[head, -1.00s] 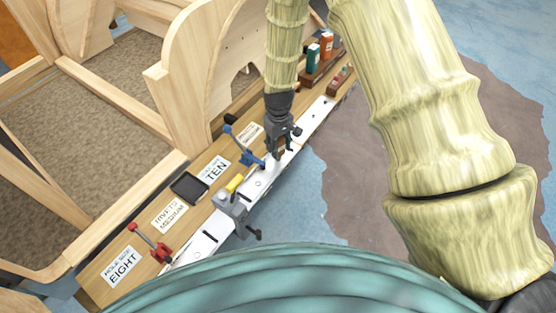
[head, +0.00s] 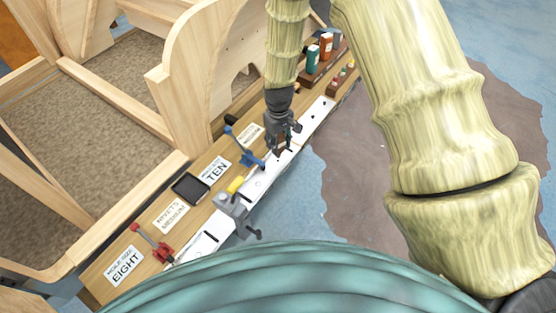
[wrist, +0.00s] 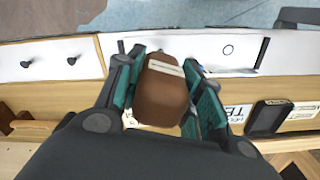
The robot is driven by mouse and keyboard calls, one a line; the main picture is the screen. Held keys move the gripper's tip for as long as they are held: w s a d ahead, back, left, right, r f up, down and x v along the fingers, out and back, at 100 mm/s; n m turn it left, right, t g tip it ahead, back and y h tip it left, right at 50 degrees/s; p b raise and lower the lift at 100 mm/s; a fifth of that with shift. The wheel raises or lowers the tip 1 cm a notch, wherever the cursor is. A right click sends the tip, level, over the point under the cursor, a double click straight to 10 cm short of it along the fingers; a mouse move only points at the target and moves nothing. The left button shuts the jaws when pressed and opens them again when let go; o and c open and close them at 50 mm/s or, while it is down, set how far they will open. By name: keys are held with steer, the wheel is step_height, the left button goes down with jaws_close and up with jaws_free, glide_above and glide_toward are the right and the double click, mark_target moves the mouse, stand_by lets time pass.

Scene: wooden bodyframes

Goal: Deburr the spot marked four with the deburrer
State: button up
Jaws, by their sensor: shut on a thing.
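My gripper (head: 284,145) is over the white strip (head: 262,182) in the head view, just beyond the blue clamp. In the wrist view my gripper (wrist: 165,72) has its teal-padded fingers on both sides of a brown handle (wrist: 162,100) with a pale band near its far end. I take this to be the deburrer's handle; its working tip is hidden. The white strip also shows in the wrist view (wrist: 208,50), with several dark holes or pegs and a drawn circle. No mark reading four is legible, and I cannot tell whether the tool touches the strip.
The blue clamp (head: 246,150) stands close to my gripper. A grey clamp with a yellow handle (head: 236,205) and a red clamp (head: 160,247) sit nearer. A black tray (head: 190,187) and labels lie on the wooden bench. Bottles (head: 312,58) stand at the far end; wooden frames rise at left.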

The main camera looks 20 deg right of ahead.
steer(key=shift+r+p, duration=0.4)
steer(key=shift+r, duration=0.35)
steer(key=shift+r+p, duration=1.55)
steer(key=shift+r, duration=0.85)
steer(key=shift+f, duration=0.1)
